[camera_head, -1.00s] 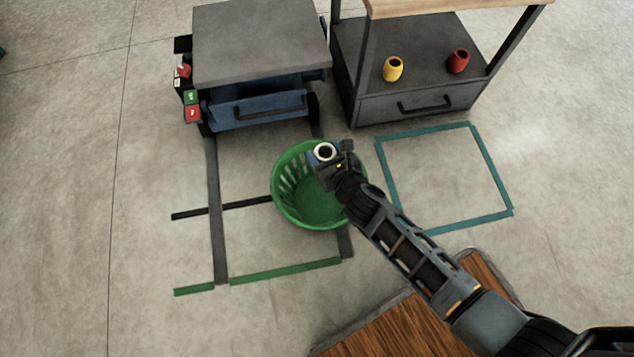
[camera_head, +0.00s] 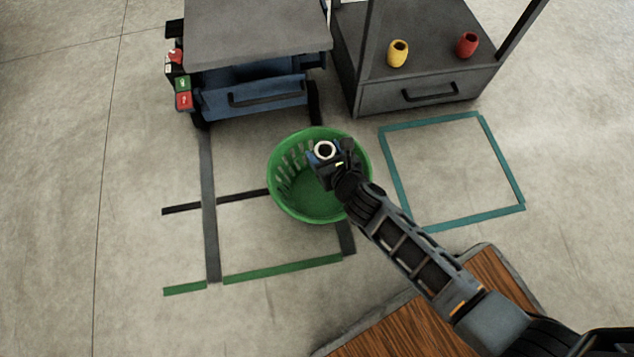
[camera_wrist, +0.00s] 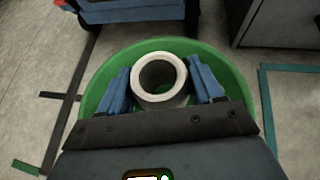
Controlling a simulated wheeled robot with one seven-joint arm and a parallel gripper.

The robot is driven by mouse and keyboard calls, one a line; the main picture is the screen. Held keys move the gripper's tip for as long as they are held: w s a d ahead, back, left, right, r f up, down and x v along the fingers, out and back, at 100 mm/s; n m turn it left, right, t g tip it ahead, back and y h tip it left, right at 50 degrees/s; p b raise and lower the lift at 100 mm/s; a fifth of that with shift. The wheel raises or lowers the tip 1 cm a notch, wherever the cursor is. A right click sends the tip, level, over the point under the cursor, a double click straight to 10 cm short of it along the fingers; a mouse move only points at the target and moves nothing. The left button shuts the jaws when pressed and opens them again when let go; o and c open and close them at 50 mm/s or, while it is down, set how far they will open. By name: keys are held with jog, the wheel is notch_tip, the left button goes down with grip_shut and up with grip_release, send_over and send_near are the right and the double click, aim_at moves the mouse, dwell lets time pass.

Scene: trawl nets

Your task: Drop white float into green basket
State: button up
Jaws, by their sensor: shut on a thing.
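The white float (camera_head: 325,150) is a short white ring with a dark hole through it. My gripper (camera_head: 324,158) is shut on it, and the wrist view shows the float (camera_wrist: 159,80) between the two blue fingers of my gripper (camera_wrist: 160,88). The green basket (camera_head: 300,214) is a round, slotted tub on the floor. In the head view my gripper and the float overlap the basket's upper right part. In the wrist view the basket's rim (camera_wrist: 225,68) lies around and beyond the float. The float's exact height above the basket cannot be told.
A blue cart (camera_head: 255,100) with a grey top stands behind the basket. A dark shelf unit (camera_head: 430,62) holds a yellow float (camera_head: 397,54) and a red float (camera_head: 467,45). A teal square (camera_head: 450,222) is taped on bare floor at right. A wooden surface (camera_head: 430,320) lies in front.

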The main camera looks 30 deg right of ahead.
jog(key=o, duration=1.1)
jog(key=p+v, duration=0.3)
jog(key=v, duration=0.4)
jog(key=shift+s+r, duration=0.2)
jog(key=shift+s, duration=0.15)
